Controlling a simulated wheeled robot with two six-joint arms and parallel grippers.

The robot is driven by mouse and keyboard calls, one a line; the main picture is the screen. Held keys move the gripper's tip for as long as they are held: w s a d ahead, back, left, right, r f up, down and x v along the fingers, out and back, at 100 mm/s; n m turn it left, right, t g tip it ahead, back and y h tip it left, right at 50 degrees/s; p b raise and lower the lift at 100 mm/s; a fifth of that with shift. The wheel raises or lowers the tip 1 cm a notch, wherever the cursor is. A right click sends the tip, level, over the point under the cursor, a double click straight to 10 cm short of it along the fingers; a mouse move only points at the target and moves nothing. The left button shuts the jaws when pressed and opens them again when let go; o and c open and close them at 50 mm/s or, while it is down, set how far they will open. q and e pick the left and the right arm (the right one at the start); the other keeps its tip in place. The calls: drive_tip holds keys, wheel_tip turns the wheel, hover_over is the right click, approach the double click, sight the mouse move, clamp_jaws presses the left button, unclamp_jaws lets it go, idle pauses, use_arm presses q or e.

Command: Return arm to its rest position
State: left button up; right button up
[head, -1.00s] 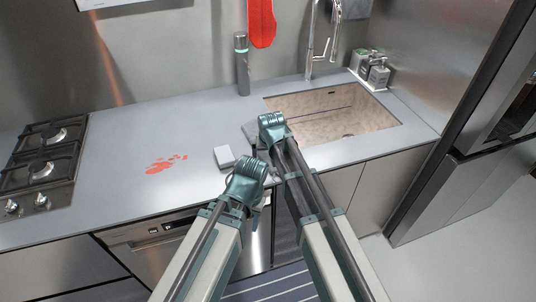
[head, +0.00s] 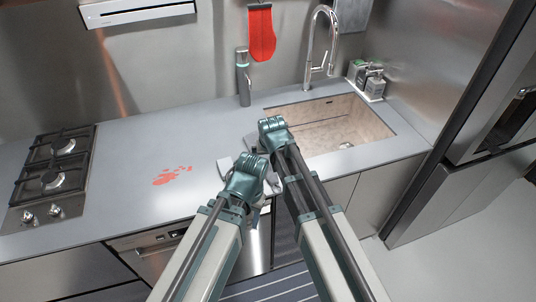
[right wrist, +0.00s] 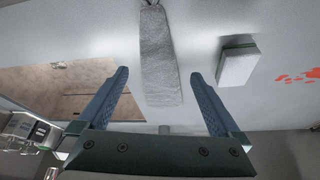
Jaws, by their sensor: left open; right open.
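My left gripper (head: 252,174) is at the end of the left arm, over the front edge of the counter in the head view. Its fingers are mostly hidden behind the wrist. My right gripper (head: 272,128) is farther forward, near the sink's left front corner. In the right wrist view the right gripper (right wrist: 159,75) is open, its two blue fingers wide apart with nothing held between them. A grey cloth-like strip (right wrist: 160,50) lies on the counter beyond the fingers, apart from them as far as I can tell.
A pale sponge-like block (right wrist: 238,65) lies near a red stain (head: 172,175) on the counter (head: 120,190). A gas hob (head: 52,175) is at left.

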use_arm(q)
wheel_tip(320, 180, up, 5)
drive_tip(key=p, duration=0.4)
use_arm(e)
drive_tip(key=v, duration=0.5)
drive_tip(key=shift+s+r, duration=0.1)
drive_tip(key=shift+r, duration=0.15)
drive_tip(key=s+d+f+m+g, duration=0.15)
drive_tip(key=s+d+g, duration=0.25)
drive_tip(key=s+d, duration=1.2)
use_arm(q)
wheel_tip(320, 180, down, 5)
drive_tip(key=b, duration=0.4)
drive_tip(key=shift+r+b, duration=0.2)
drive_tip(key=shift+b, duration=0.15)
use_arm(e)
drive_tip(key=s+a+f+n+h, duration=0.1)
drive_tip(key=s+a+f+n, duration=0.1)
drive_tip(key=a, duration=0.3)
drive_tip(key=s+a+f+n, duration=0.2)
drive_tip(key=a, duration=0.3)
drive_tip(key=shift+s+a+f+g+h, duration=0.25)
drive_tip(key=shift+s+f+g+h, duration=0.05)
drive_tip(key=shift+f+h, duration=0.1)
